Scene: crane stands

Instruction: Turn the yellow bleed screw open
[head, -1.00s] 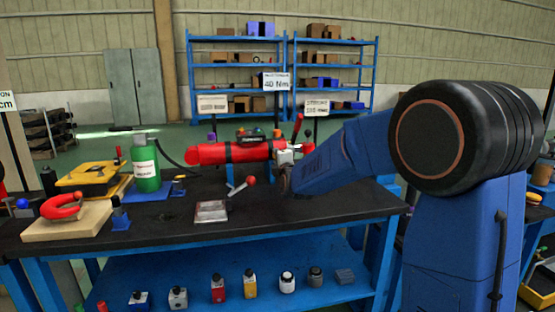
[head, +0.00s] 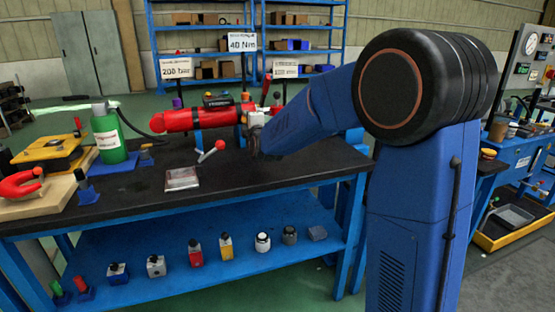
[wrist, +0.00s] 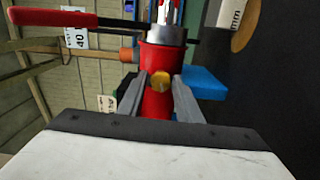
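The yellow bleed screw (wrist: 160,81) shows as a small round yellow head on a red cylinder body (wrist: 157,55) in the wrist view. My gripper (wrist: 156,82) is open, with one grey finger on each side of the screw and the red body visible in the gaps. I cannot tell how deep the fingertips reach. The screw cannot be made out there.
A red-handled lever (wrist: 50,17) crosses the upper left of the wrist view. A blue block (wrist: 205,83) is right of the fingers.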

